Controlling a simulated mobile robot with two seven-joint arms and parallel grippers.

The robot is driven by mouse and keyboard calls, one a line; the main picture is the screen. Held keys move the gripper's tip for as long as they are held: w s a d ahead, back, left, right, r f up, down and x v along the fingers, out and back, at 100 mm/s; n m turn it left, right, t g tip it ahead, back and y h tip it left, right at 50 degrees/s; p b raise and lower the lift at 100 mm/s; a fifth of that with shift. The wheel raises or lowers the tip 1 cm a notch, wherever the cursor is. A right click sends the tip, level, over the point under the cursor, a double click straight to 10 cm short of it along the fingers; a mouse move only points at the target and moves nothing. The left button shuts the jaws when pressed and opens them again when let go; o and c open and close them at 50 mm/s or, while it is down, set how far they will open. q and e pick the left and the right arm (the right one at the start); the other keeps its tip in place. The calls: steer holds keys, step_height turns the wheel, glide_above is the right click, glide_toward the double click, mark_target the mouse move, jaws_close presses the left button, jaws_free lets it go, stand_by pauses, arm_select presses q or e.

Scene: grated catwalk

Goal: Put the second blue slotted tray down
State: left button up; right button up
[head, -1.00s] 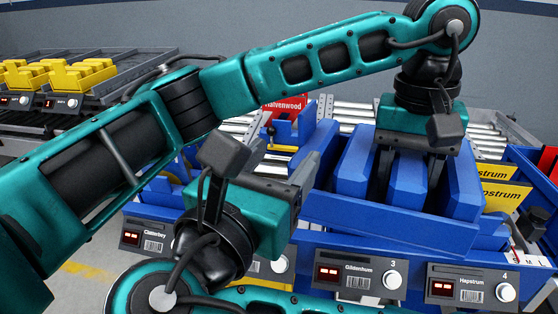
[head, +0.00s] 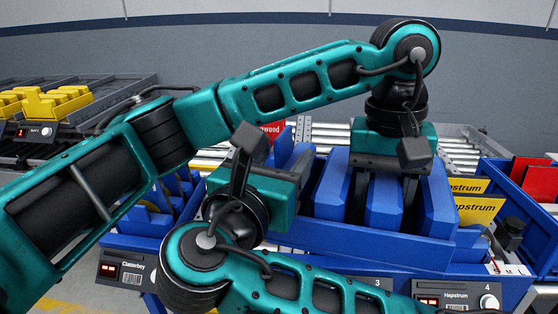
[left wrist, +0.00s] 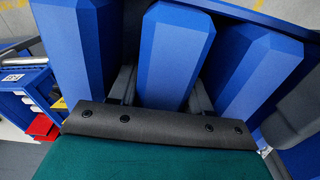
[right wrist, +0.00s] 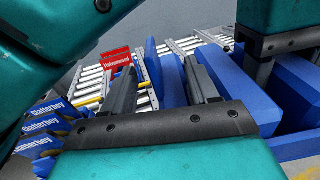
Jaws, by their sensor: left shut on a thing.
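The blue slotted tray (head: 385,242), with several chamfered upright blocks, is at centre right in the head view, above the front consoles. My left gripper (head: 384,196) points down into it, shut on its middle block, which shows between the fingers in the left wrist view (left wrist: 172,55). My right gripper (head: 303,170) is at the tray's left end. Its fingers are wide apart in the right wrist view (right wrist: 162,85), with blue panels visible between and beyond them. I cannot tell whether it touches the tray. The tray's underside is hidden.
Roller conveyor (head: 335,132) lies behind the tray. Yellow Hapstrum cards (head: 478,210) and a red panel (head: 540,180) stand close on its right. Blue Clatterbey pieces (right wrist: 42,128) are at left. Consoles (head: 455,294) line the front. Yellow trays (head: 55,103) are far left.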

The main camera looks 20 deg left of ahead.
arm_select(q)
steer(key=shift+r, duration=0.1)
arm_select(e)
steer(key=c, duration=0.7)
steer(key=shift+f, duration=0.1)
jaws_close()
arm_select(q)
steer(key=o, duration=1.4)
steer(key=shift+c, duration=0.2)
